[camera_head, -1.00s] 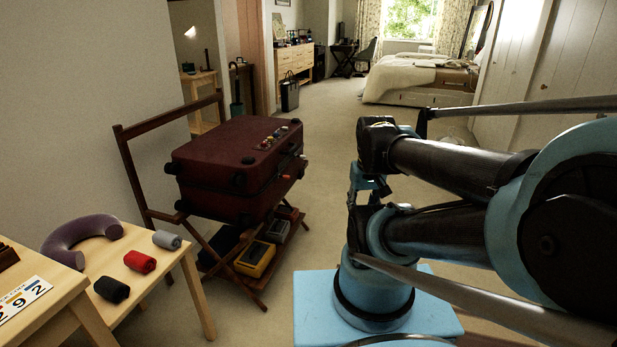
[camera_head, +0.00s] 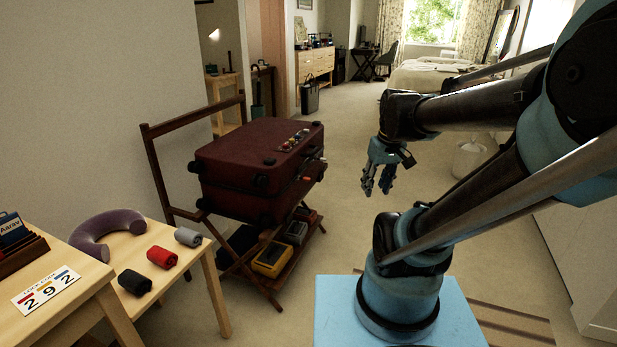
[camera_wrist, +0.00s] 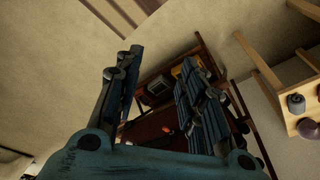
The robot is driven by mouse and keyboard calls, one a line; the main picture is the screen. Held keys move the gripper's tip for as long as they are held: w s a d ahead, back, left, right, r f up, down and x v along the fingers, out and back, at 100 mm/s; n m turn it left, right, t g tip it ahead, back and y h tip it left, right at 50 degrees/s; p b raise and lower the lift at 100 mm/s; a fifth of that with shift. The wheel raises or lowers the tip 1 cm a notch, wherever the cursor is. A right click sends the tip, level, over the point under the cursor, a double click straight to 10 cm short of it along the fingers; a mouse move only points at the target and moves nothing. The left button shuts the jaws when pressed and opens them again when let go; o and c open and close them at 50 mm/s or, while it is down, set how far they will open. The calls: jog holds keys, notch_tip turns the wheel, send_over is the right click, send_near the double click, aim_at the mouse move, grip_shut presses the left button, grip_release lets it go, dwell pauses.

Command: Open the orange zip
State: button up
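A dark red suitcase (camera_head: 250,165) lies on a wooden folding rack (camera_head: 160,165). A small orange spot, possibly the orange zip's pull (camera_head: 306,178), shows on the suitcase's right side in the head view. A small orange-red spot also shows on the dark red surface (camera_wrist: 150,130) in the wrist view; I cannot tell if it is the same part. My gripper (camera_head: 377,190) hangs to the right of the suitcase, apart from it. In the wrist view my gripper (camera_wrist: 163,62) has its fingers spread with nothing between them. Part of the suitcase is hidden behind the gripper there.
The rack's lower shelf holds a yellow-and-black box (camera_head: 272,258) and other items. At left stand a table with a purple neck pillow (camera_head: 105,228) and rolled red (camera_head: 162,257), black and grey cloths, and a number card (camera_head: 45,289).

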jog(key=w+a+r+n+y, duration=0.1)
jog(key=w+a+r+n, duration=0.15)
jog(key=w, duration=0.55)
jog(key=w+a+r+n+y, duration=0.1)
jog(key=w+a+r+n, duration=0.2)
jog(key=w, duration=0.5)
jog(key=n+y, duration=0.1)
jog(key=n, duration=0.4)
send_near(306, 178)
jog(key=shift+g, duration=0.3)
jog(key=x, duration=0.8)
jog(key=shift+w, duration=0.4)
jog(key=shift+c, duration=0.6)
grip_shut()
